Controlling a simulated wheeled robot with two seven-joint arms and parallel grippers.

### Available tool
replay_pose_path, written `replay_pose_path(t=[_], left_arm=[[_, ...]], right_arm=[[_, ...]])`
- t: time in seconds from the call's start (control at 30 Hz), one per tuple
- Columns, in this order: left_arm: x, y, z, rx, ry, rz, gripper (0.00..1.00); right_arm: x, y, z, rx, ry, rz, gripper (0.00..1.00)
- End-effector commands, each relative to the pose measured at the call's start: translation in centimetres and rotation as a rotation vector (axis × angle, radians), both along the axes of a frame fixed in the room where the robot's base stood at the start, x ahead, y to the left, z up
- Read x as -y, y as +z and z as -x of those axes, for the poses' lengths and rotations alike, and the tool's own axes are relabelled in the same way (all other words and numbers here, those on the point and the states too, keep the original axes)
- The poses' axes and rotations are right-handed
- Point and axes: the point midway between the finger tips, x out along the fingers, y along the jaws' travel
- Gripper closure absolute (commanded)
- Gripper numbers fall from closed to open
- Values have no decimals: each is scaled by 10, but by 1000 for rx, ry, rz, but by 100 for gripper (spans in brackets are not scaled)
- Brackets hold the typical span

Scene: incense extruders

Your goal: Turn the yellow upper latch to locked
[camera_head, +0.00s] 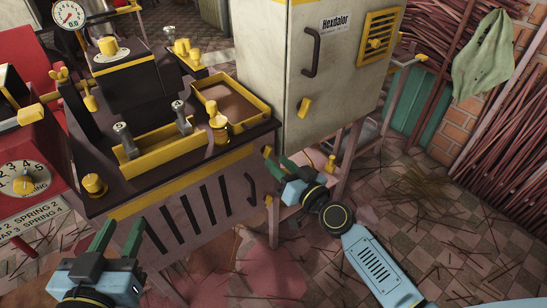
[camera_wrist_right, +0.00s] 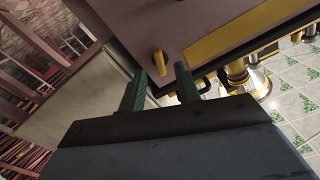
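A small yellow latch (camera_head: 268,152) sits near the upper right edge of the dark cabinet's front, and I take it as the upper latch. In the right wrist view the yellow latch (camera_wrist_right: 160,63) is a short bar on the brown panel. My right gripper (camera_head: 279,166) is open, with its green fingertips just below the latch in the head view. In the wrist view its fingertips (camera_wrist_right: 160,78) lie on either side of the latch's line; contact cannot be told. My left gripper (camera_head: 118,232) is open and empty at lower left, before the cabinet.
A second yellow latch (camera_head: 268,199) is lower on the cabinet edge. A dark handle (camera_head: 251,186) is beside it. The pale Hexdalor cabinet (camera_head: 335,75) has its own yellow latch (camera_head: 304,107). A red machine (camera_head: 25,150) stands left. Open tiled floor (camera_head: 450,220) lies right.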

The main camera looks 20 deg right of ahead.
Motion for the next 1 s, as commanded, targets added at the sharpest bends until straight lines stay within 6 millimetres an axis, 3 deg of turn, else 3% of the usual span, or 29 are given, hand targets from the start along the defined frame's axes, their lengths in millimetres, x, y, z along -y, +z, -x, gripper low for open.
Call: replay_pose_path(t=[0.2,0.57,0.83,1.0], left_arm=[[1,5,-1,35,-2,9,64],[2,8,-2,45,-3,13,64],[2,8,-2,46,-4,14,64],[2,8,-2,46,-4,14,64]], right_arm=[[-8,0,-24,0,-1,-1,67],[-10,0,-28,0,-1,0,67],[-10,0,-28,-1,-1,0,100],[-10,0,-28,-2,-1,0,100]])
